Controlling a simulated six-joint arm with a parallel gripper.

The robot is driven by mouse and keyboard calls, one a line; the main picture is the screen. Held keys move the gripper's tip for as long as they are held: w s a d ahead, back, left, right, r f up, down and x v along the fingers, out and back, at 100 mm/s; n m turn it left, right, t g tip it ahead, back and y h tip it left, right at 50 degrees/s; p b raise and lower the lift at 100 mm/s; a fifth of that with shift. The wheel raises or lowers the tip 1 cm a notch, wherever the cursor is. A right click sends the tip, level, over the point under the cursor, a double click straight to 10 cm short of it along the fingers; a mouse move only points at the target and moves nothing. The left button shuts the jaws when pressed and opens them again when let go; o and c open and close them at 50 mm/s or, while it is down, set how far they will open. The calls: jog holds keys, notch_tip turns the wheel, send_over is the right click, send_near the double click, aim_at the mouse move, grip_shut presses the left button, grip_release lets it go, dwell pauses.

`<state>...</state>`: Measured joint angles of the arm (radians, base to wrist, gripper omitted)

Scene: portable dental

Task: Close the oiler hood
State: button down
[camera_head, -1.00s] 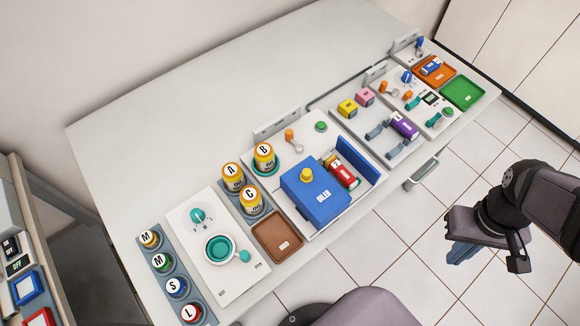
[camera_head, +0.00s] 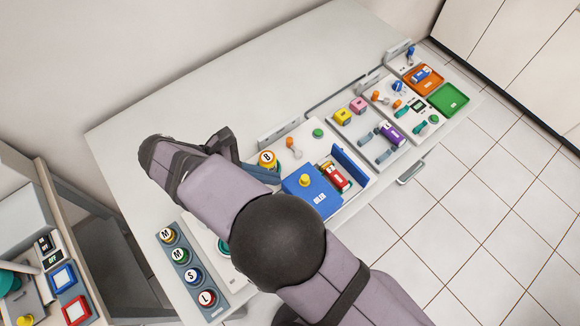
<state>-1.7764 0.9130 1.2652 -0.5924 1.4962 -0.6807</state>
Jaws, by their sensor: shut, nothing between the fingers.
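The blue oiler hood (camera_head: 318,201), a box with a yellow knob (camera_head: 305,180) on top and a white label, sits on a light base plate. A red-and-white cylinder (camera_head: 333,177) lies uncovered just right of the hood. A blue upright panel (camera_head: 350,166) stands beyond the cylinder. My gripper (camera_head: 268,176) is shut and empty, just left of the hood with its fingers pointing toward it. I cannot tell whether the fingers touch the hood. My arm hides part of the hood's left surroundings.
Jar B (camera_head: 267,159) stands close behind my fingers. An orange-topped piece (camera_head: 290,142) and a green button (camera_head: 318,133) are behind the hood. Yellow (camera_head: 342,116) and pink blocks stand farther right.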

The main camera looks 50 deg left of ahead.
jog(key=s+a+n+t+y, duration=0.1)
jog(key=s+a+n, duration=0.1)
jog(key=s, duration=0.5)
jog(key=b, duration=0.6)
send_near(301, 181)
notch_tip(301, 181, down, 4)
jog(key=shift+w+d+r+b, duration=0.1)
jog(key=shift+w+d+b, duration=0.2)
jog(key=shift+w, duration=0.65)
jog(key=shift+w+d+b, duration=0.15)
jog(key=shift+w+d, duration=0.2)
jog(key=shift+w, duration=0.6)
jog(key=w+p, duration=0.1)
jog(key=w, duration=0.8)
jog(key=shift+w, duration=0.15)
